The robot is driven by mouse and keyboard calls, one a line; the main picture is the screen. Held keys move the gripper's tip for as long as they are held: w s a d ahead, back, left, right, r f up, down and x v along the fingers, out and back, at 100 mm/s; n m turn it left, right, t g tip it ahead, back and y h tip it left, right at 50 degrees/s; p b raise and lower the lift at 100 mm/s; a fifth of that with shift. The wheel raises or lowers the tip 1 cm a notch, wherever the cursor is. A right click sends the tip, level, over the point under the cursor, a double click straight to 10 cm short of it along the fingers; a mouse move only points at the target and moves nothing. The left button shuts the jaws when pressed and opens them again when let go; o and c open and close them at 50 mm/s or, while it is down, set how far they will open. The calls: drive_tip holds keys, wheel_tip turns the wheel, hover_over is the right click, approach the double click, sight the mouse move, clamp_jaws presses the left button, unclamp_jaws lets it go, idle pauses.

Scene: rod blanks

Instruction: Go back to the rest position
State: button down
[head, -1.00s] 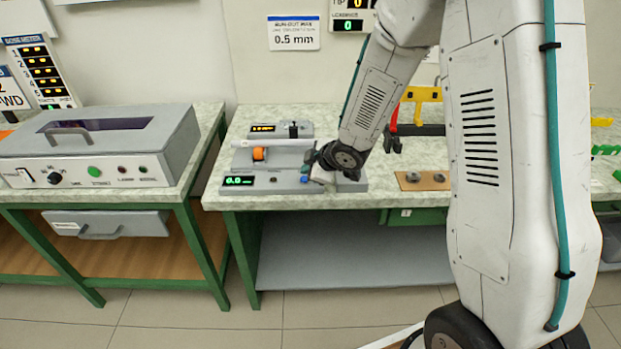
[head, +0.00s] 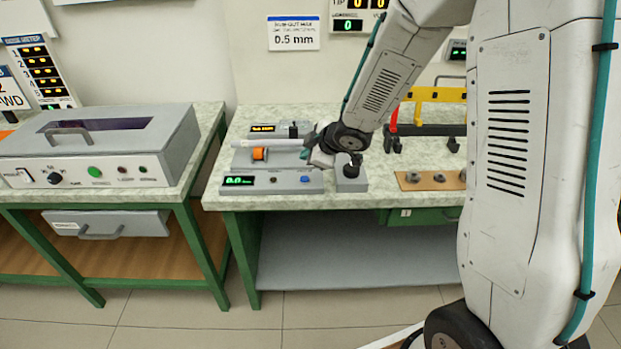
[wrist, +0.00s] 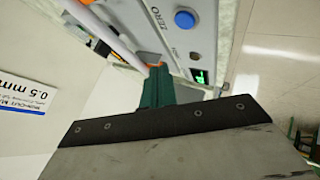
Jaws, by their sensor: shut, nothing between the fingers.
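My gripper (wrist: 160,74) shows in the wrist view as green fingers, shut and empty, with their tips close to the end of a pale rod (wrist: 112,35). I cannot tell whether they touch it. In the head view my gripper (head: 309,145) is partly hidden by my wrist, at the right end of the grey run-out gauge (head: 205,184). The rod (head: 275,144) lies across the top of the gauge, above an orange part. The gauge's front has a green display and a blue button, and the button (wrist: 184,19) also shows in the wrist view.
A small grey block with a black knob (head: 351,170) stands just right of the gauge. Further right are a brown board with round pieces (head: 425,180) and a yellow and red rack (head: 435,95). A grey lidded machine (head: 100,150) stands on the left bench. Open floor lies in front.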

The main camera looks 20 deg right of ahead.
idle(0.3)
drive_tip(key=shift+d+f+h, duration=0.2)
drive_tip(key=shift+h, duration=0.1)
drive_tip(key=d, duration=0.1)
drive_tip(key=s+d+f+m+h, duration=0.1)
drive_tip(key=s+d+f+m+g+h, duration=0.1)
drive_tip(key=shift+d+f, duration=0.1)
drive_tip(key=shift+d, duration=0.2)
drive_tip(key=s+d+r+m+g+h, duration=0.2)
drive_tip(key=s+d+r+m, duration=0.1)
drive_tip(key=s, duration=0.3)
drive_tip(key=s+d+r+m+g+h, duration=0.2)
drive_tip(key=s+d+r+m, duration=0.1)
drive_tip(key=s, duration=0.3)
drive_tip(key=s+a+r+m+y, duration=0.1)
drive_tip(key=s+a+r+m, duration=0.1)
drive_tip(key=s+r, duration=0.2)
drive_tip(key=s+a+r+m+g+y, duration=0.1)
drive_tip(key=s+r, duration=0.4)
drive_tip(key=s, duration=0.6)
drive_tip(key=s+a+r+m+g, duration=0.1)
drive_tip(key=s+a+r+m, duration=0.1)
drive_tip(key=s+r, duration=0.3)
drive_tip(key=s, duration=0.3)
drive_tip(key=shift+a+m+y, duration=0.4)
